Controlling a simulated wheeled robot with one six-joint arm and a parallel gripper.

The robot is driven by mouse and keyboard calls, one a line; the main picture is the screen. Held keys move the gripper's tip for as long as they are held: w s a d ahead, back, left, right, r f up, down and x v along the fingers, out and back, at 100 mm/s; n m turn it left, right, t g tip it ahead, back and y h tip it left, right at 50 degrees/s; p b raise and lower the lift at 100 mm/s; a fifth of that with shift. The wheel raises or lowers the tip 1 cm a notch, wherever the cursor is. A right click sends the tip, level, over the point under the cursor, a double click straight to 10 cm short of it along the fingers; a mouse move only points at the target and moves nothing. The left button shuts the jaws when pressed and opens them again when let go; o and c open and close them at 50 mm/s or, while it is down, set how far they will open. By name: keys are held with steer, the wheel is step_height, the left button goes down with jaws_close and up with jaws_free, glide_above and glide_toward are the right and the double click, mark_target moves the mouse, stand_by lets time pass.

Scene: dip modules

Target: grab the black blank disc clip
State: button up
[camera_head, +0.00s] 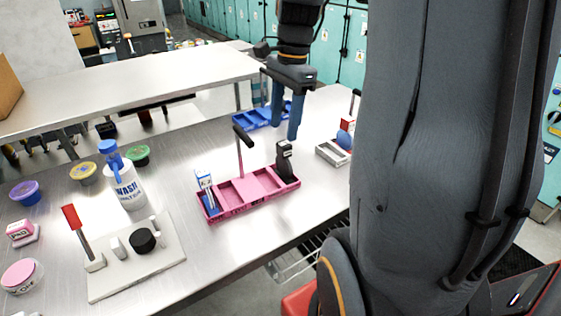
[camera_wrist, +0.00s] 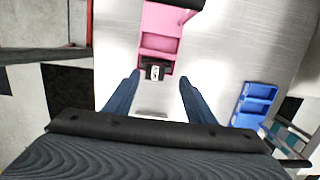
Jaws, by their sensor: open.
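A black upright piece with a small white label, which looks like the black blank disc clip (camera_head: 284,163), stands at the right end of the pink tray (camera_head: 232,207). In the wrist view the clip (camera_wrist: 156,71) shows from above at the tray's near end, its label too small to read. My gripper (camera_head: 285,128) is open and empty, blue fingers pointing down, above and apart from the clip. In the wrist view the clip lies just beyond the gap between the fingertips (camera_wrist: 160,79).
A blue tray (camera_head: 262,117) lies behind, and a grey tray (camera_head: 332,153) with a blue and a red item is at right. A wash bottle (camera_head: 125,185) and white board (camera_head: 115,275) are left.

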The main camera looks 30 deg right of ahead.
mark_target(284, 143)
steer(key=f+p, duration=0.1)
steer(key=f, duration=0.1)
steer(key=s+f+p, duration=0.1)
steer(key=f, duration=0.2)
steer(key=shift+a+f, duration=0.1)
steer(key=shift+a, duration=0.1)
steer(key=shift+f, duration=0.55)
jaws_close()
